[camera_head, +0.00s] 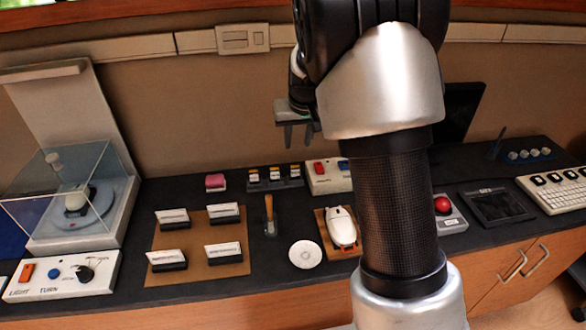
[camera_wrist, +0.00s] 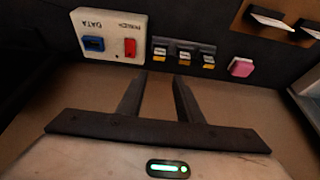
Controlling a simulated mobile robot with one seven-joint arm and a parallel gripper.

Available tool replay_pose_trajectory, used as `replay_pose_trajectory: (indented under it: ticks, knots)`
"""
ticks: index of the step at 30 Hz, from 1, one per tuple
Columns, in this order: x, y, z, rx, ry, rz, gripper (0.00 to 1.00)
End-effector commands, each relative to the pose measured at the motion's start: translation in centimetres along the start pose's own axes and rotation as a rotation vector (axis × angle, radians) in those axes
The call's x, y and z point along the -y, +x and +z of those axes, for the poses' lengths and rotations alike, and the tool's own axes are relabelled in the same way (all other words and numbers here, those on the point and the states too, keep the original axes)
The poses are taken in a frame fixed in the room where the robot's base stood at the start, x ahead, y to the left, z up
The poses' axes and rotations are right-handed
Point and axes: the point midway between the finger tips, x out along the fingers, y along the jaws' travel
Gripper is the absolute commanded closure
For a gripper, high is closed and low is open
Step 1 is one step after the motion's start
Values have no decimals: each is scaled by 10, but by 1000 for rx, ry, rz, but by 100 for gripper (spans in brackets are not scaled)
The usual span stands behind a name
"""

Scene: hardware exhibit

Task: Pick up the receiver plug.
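No part is clearly marked as the receiver plug. A white box (camera_head: 322,185) stands at the back of the dark counter, partly hidden by my arm. The wrist view shows this box (camera_wrist: 110,50) upside down, with a blue part (camera_wrist: 93,44) by the word DATA and a red part (camera_wrist: 130,48) by a small label I cannot read surely. The red part (camera_head: 319,168) also shows in the head view. My gripper (camera_head: 298,135) is open and empty above the counter's back, near the wall. In the wrist view its two fingers (camera_wrist: 159,80) are apart with nothing between them.
A row of small switches (camera_head: 275,177) and a pink block (camera_head: 215,182) stand left of the box. A wooden-handled lever (camera_head: 269,215), a white disc (camera_head: 305,254) and a white mouse-like device (camera_head: 342,227) lie in front. A clear case (camera_head: 75,195) stands far left.

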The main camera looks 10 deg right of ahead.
Motion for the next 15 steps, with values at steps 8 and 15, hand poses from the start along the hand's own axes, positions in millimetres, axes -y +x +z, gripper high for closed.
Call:
replay_pose_trajectory:
  ticks: [8, 15]
  knots:
    - [0, 64, 2, 4, -1, 1, 67]
    - [0, 97, 2, 2, 0, -1, 67]
